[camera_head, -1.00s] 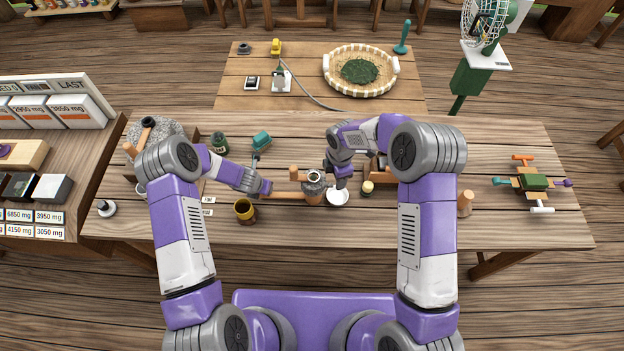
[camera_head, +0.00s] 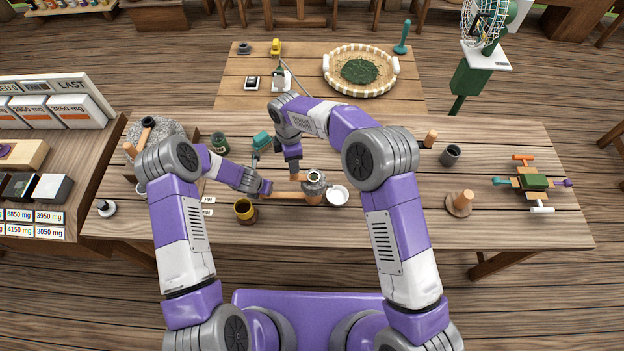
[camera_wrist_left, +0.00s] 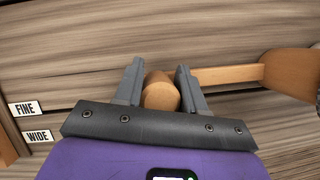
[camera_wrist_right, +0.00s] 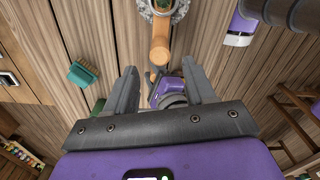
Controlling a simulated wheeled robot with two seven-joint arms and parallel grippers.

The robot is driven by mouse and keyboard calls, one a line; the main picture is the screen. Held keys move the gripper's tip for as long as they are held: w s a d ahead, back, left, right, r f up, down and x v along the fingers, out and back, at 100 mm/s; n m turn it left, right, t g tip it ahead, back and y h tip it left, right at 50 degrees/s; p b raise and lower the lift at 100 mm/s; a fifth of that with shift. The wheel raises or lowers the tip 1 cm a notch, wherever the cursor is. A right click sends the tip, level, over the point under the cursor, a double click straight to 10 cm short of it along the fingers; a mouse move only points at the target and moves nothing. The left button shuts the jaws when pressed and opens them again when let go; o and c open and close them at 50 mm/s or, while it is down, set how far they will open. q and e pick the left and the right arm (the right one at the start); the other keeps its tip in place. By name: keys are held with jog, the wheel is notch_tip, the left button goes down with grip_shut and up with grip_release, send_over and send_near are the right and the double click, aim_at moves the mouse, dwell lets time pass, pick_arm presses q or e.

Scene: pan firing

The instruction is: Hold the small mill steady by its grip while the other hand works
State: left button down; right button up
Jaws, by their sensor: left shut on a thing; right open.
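My left gripper (camera_head: 267,188) is shut on that grip; in the left wrist view the grip's rounded end (camera_wrist_left: 160,93) sits between the fingers. My right gripper (camera_head: 293,165) is just behind and left of the mill, pointing down near its wooden crank knob (camera_head: 296,173). In the right wrist view the open fingers (camera_wrist_right: 160,75) have the knob (camera_wrist_right: 160,48) ahead of and between them. Whether they touch it I cannot tell.
A white bowl (camera_head: 338,196) sits right beside the mill. A dark cup (camera_head: 450,156) stands right. The table's centre right is mostly clear.

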jog(key=shift+f, duration=3.6)
grip_shut()
